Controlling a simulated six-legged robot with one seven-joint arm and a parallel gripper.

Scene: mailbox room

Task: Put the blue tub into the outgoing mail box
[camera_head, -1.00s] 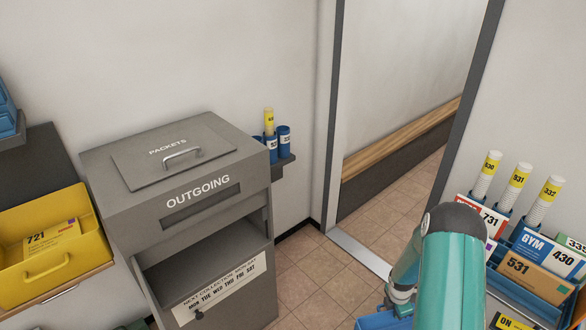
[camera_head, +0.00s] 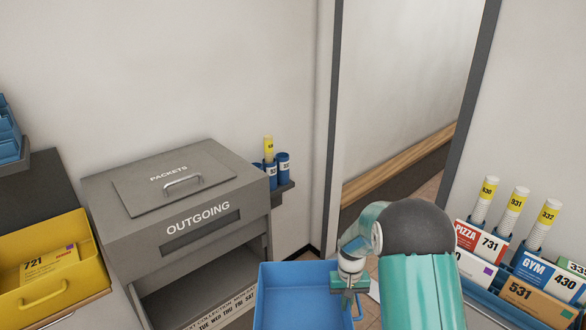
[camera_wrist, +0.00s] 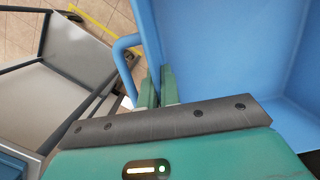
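The blue tub (camera_head: 290,300) is in the lower middle of the head view, its open top upward, and it fills the right of the wrist view (camera_wrist: 215,45). My gripper (camera_head: 349,284) is at the tub's right side. In the wrist view its fingers (camera_wrist: 158,88) are closed about the tub wall, beside the tub's blue handle. The grey outgoing mail box (camera_head: 125,235) stands left of and behind the tub. It has a shut PACKETS lid (camera_head: 128,193) with a metal handle, a front slot and an open bay below. The tub hides part of this bay.
A yellow tub (camera_head: 85,265) with a 721 parcel sits on a counter left of the box. Blue tube holders (camera_head: 283,164) are on a small wall shelf behind. Blue bins with parcels (camera_head: 538,275) stand at right. A doorway opens at the back right.

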